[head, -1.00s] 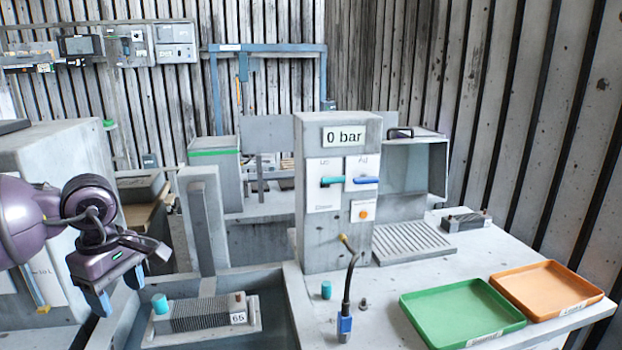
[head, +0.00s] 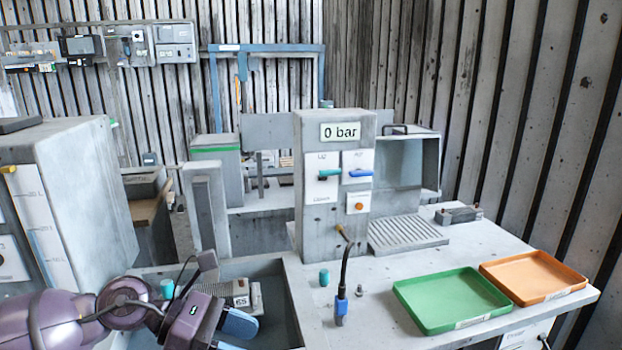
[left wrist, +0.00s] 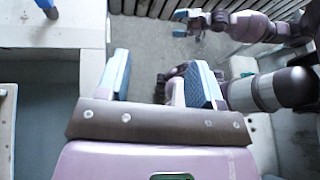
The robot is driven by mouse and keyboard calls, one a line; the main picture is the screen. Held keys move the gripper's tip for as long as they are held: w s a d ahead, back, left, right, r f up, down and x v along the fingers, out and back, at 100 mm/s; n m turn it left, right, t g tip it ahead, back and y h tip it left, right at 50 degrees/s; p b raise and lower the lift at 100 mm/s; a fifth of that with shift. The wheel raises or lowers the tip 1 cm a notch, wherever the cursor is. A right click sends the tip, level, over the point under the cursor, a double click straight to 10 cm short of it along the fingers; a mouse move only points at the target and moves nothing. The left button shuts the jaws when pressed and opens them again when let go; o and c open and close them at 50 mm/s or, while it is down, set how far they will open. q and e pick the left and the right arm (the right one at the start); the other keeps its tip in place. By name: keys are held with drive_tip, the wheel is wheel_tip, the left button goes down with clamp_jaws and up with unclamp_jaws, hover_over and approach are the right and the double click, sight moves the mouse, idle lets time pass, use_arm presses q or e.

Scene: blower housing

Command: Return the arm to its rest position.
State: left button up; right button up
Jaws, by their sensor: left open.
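My left arm comes in low from the left in the head view. My left gripper (head: 232,332) is at the bottom edge, over the sunken basin (head: 270,275), its blue fingers apart. In the left wrist view the open fingers (left wrist: 160,82) have nothing between them. The finned block labelled 65 (head: 241,293) lies in the basin just behind the gripper. My arm hides much of the block; its teal knob (head: 167,289) shows. My other arm's gripper (left wrist: 181,23) shows small at the top of the left wrist view; its opening is unclear.
The grey column reading 0 bar (head: 333,190) stands right of the basin. A hose with a blue end (head: 341,306), a small teal cap (head: 324,278), a green tray (head: 455,300) and an orange tray (head: 533,275) are on the bench. A grey cabinet (head: 75,195) stands left.

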use_arm(q)
wheel_tip(320, 180, up, 4)
drive_tip(key=w+n+t+h, duration=0.1)
drive_tip(key=n+t+h, duration=0.4)
drive_tip(key=n+t, duration=0.85)
drive_tip(key=a+f+n+t+y, duration=0.2)
drive_tip(key=a+f+n+y, duration=0.25)
drive_tip(key=n+y, duration=0.55)
drive_tip(key=a+f+n+t+y, duration=0.3)
drive_tip(key=a+n+y, duration=0.25)
drive_tip(key=n, duration=0.85)
drive_tip(key=s+a+f+n+g+y, duration=0.5)
drive_tip(key=s+a+f+n+g, duration=0.3)
drive_tip(key=f, duration=0.3)
drive_tip(key=s+f+n+g+h, duration=0.1)
drive_tip(key=s+f+n+g, duration=0.25)
drive_tip(key=s, duration=0.35)
drive_tip(key=s+f+n+g, duration=0.3)
drive_tip(key=s+g, duration=0.1)
drive_tip(key=s, duration=0.4)
drive_tip(key=w+f+t, duration=0.7)
drive_tip(key=f+t, duration=0.1)
drive_tip(key=f, duration=0.2)
drive_tip(key=shift+w+d+f+m+h, duration=0.15)
drive_tip(key=shift+d+f+m+h, duration=0.15)
drive_tip(key=shift+m+h, duration=0.15)
